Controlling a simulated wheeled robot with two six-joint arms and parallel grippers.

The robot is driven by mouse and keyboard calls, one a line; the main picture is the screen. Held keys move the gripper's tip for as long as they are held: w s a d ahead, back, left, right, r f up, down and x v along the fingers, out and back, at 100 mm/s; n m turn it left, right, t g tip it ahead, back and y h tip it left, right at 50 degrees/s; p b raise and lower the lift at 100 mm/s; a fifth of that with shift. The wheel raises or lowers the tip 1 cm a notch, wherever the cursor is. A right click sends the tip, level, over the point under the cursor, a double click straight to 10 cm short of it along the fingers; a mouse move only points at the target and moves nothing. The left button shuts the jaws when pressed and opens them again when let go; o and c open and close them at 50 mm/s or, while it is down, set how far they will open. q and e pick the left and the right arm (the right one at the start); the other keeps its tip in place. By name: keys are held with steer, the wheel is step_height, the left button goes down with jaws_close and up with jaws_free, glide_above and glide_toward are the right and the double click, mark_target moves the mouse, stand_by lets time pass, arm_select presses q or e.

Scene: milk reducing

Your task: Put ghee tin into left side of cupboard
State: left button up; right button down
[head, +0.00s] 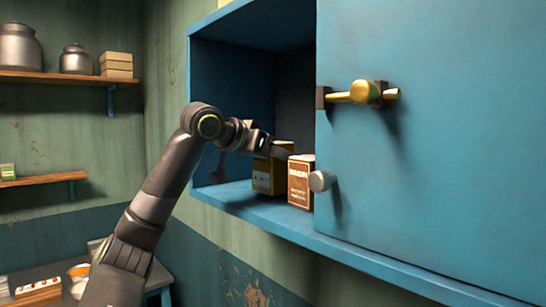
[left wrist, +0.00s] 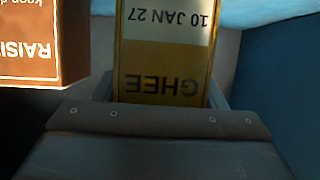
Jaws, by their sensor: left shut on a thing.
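The yellow ghee tin (head: 262,180) is inside the open left side of the blue cupboard (head: 233,197). In the left wrist view the ghee tin (left wrist: 165,50) shows its label upside down, with "GHEE" and "10 JAN 27" readable. My left gripper (head: 268,150) reaches into the cupboard and is shut on the tin, with a finger at each side of it in the wrist view. Whether the tin touches the cupboard floor is hard to tell. My right gripper is not in view.
A brown and white raisin box (head: 300,184) stands just right of the tin, near the shelf's front edge. The cupboard's right side is covered by a blue door (head: 440,130) with a brass latch (head: 362,94). Wall shelves with pots (head: 76,60) are at the left.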

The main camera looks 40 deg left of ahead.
arm_select(q)
steer(key=shift+f, duration=0.3)
steer(key=shift+w, duration=0.1)
steer(key=shift+d+f, duration=0.1)
steer(key=shift+f, duration=0.05)
steer(key=o, duration=1.4)
steer(key=shift+c, duration=0.2)
